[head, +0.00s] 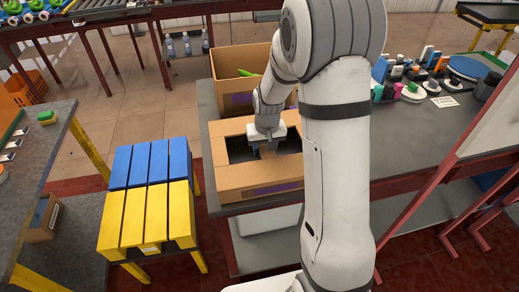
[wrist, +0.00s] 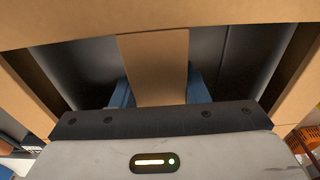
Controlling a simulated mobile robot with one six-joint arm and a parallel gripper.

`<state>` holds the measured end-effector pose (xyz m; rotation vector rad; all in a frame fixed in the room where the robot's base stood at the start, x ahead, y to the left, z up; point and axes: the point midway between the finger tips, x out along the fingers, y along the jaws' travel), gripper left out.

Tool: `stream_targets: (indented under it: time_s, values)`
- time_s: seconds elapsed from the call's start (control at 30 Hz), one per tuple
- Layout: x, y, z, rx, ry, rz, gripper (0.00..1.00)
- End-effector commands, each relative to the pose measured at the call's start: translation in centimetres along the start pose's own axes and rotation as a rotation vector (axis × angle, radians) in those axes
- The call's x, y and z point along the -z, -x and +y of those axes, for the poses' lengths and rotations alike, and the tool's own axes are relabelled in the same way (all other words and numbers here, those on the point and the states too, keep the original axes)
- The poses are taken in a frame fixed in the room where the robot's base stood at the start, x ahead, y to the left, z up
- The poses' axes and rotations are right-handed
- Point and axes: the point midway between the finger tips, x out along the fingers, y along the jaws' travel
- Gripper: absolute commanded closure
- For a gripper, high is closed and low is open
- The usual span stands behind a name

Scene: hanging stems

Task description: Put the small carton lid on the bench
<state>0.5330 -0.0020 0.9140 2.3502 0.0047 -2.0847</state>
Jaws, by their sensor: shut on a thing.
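My gripper (head: 268,147) is low over the near tan carton (head: 262,187), which stands on the grey bench (head: 415,135). In the wrist view its blue fingers (wrist: 160,95) are shut on a tan cardboard strip (wrist: 158,58), which I take to be part of the small carton lid. Cardboard edges surround a dark opening beyond the fingers. The arm and gripper hide part of the carton's top in the head view. I cannot tell whether the lid touches the carton or is apart from it.
A taller open carton (head: 228,62) with something green inside stands directly behind. Several small items and a blue round thing (head: 468,67) crowd the bench's back right. A blue and yellow slatted stand (head: 148,205) is at the left.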

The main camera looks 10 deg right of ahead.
Motion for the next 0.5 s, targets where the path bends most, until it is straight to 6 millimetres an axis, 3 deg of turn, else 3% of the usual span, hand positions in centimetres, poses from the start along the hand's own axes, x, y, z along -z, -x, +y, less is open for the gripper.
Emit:
stream_targets:
  time_s: [0.4, 0.43, 0.5]
  values:
    - [-0.07, -0.77, 0.05, 0.0, -0.001, 0.001, 0.93]
    - [-0.09, -0.71, 0.05, 0.0, -0.001, 0.001, 0.58]
    - [-0.09, -0.64, 0.06, 0.0, -0.001, 0.001, 0.52]
